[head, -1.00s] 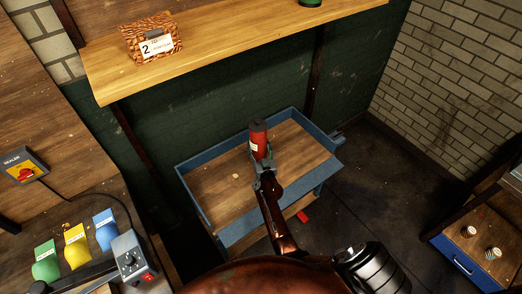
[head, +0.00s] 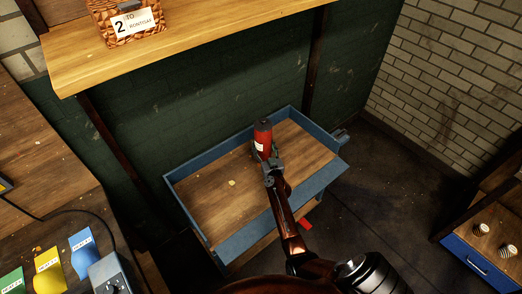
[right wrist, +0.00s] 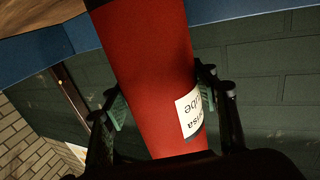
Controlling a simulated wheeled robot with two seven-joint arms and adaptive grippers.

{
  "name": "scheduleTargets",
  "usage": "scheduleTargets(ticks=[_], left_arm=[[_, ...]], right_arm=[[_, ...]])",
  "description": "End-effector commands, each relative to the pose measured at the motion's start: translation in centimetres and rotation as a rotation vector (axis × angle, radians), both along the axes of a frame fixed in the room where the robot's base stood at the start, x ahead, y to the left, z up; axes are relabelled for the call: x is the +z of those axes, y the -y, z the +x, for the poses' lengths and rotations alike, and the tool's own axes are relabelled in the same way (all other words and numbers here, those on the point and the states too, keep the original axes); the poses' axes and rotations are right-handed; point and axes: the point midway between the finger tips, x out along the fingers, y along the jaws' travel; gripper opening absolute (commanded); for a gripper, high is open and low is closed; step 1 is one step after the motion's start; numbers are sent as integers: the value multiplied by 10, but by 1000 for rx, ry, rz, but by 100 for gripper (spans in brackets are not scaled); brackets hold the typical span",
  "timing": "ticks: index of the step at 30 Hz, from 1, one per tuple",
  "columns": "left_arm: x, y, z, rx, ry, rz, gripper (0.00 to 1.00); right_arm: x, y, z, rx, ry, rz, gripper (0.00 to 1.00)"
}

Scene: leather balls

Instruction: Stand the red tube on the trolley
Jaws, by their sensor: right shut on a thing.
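The red tube (head: 263,137) with a dark cap and a white label stands roughly upright over the trolley (head: 228,244), a blue-rimmed cart with a wooden top. My right gripper (head: 270,164) is shut on the tube. In the right wrist view the tube (right wrist: 150,70) fills the middle, between the two fingers of my right gripper (right wrist: 160,108), with its label at the lower right. The gripper hides the tube's lower end in the head view, so I cannot tell whether it touches the trolley top. My left gripper is not in view.
A wooden shelf (head: 200,45) above the trolley holds a patterned box (head: 128,22). Green, yellow and blue pouches (head: 82,251) lie on the bench at left. A cabinet (head: 478,262) stands at right. Most of the trolley top is bare.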

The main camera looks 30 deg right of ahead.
Motion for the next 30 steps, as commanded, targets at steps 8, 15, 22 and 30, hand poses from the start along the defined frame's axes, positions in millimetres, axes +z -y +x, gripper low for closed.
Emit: scheduleTargets(ticks=[8, 15, 22, 30], left_arm=[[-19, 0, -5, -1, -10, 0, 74], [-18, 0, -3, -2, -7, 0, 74], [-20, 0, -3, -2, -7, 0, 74], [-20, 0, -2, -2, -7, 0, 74]], right_arm=[[-20, 1, 0, -1, 2, -1, 15], [-18, 1, 0, -1, 3, -1, 15], [-24, 0, -2, -1, -2, 1, 60], [-24, 0, -1, -1, -2, 2, 71]])
